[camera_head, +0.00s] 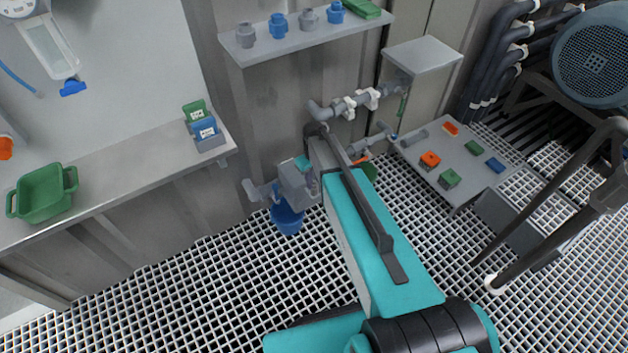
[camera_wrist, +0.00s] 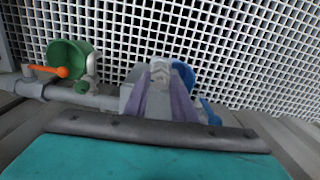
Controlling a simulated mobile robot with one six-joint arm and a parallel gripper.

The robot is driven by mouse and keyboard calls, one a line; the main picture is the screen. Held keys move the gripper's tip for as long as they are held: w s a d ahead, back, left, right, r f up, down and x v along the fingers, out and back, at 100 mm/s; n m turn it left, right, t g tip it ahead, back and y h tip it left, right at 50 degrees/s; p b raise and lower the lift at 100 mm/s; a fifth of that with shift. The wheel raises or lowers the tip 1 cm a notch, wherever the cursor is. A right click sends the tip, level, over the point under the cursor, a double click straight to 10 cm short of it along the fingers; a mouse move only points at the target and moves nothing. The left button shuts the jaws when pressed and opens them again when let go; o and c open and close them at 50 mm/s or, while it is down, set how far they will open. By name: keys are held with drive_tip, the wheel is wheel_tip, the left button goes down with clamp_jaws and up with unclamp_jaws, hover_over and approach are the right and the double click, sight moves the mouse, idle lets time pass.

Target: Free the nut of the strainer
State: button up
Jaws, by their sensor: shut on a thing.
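The strainer is in the middle of the wrist view, a grey body (camera_wrist: 128,97) on a grey pipe with a blue bowl (camera_wrist: 184,76) behind it. In the head view the blue bowl (camera_head: 287,217) hangs low by the wall, left of my teal arm. My gripper (camera_wrist: 164,88) has its two purple-grey fingers converging on a light grey, faceted piece (camera_wrist: 160,67), which looks like the strainer's nut. It is shut on this piece. The fingers hide part of the strainer body. In the head view I cannot make out the fingertips clearly.
A green bucket (camera_wrist: 70,56) and an orange valve handle (camera_wrist: 62,71) are left of the strainer in the wrist view. In the head view, a shelf (camera_head: 300,40) is above, a low bench (camera_head: 470,178) right, and a counter (camera_head: 110,182) left. Open grating lies in front.

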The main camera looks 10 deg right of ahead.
sight(314, 183)
drive_tip(key=n+p, duration=0.1)
drive_tip(key=n, duration=0.6)
drive_tip(key=shift+n+p, duration=0.35)
drive_tip(key=shift+n, duration=0.05)
drive_tip(key=n, duration=0.7)
drive_tip(key=shift+p, duration=0.4)
drive_tip(key=shift+a, duration=0.1)
drive_tip(key=o, duration=1.1)
drive_tip(key=shift+c, duration=0.2)
wheel_tip(314, 183, up, 14)
